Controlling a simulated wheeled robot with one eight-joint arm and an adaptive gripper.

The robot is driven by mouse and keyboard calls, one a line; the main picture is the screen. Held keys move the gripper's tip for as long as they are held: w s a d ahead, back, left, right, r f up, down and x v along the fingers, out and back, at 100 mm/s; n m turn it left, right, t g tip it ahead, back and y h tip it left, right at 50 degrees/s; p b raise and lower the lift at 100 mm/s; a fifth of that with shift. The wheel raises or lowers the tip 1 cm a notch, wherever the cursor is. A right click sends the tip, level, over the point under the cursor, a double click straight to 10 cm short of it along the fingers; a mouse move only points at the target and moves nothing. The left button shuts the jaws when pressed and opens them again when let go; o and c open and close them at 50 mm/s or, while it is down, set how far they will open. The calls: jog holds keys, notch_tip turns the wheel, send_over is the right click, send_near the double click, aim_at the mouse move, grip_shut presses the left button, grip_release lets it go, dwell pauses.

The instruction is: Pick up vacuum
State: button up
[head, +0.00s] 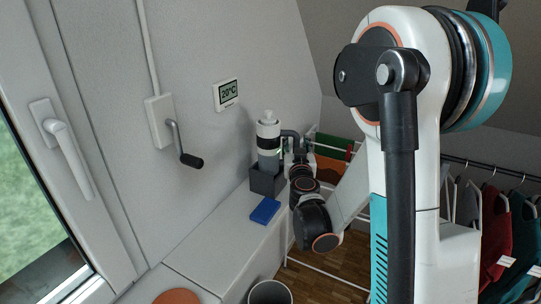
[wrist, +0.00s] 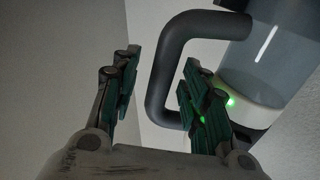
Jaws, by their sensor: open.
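The vacuum (head: 268,136) is a white and dark grey upright canister with a curved grey handle on its right. It stands in a dark grey holder (head: 267,180) on the white ledge against the wall. In the wrist view the vacuum's dark loop handle (wrist: 160,72) and clear, green-lit body (wrist: 250,75) show. My gripper (wrist: 158,92) is open, its green-padded fingers on either side of the handle's upright bar in the picture. I cannot tell whether the bar is fully between them. In the head view my wrist is right beside the vacuum, partly hiding the handle.
A blue box (head: 265,211) lies on the ledge in front of the holder. A wall crank (head: 184,150) and thermostat (head: 226,95) are on the wall. A drying rack (head: 331,145) stands behind my arm, clothes (head: 495,235) hang at right, and a bin (head: 270,293) stands below.

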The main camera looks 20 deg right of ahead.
grip_shut()
jog(key=shift+r, duration=0.15)
notch_tip(320, 180, up, 20)
jog(key=p, duration=0.7)
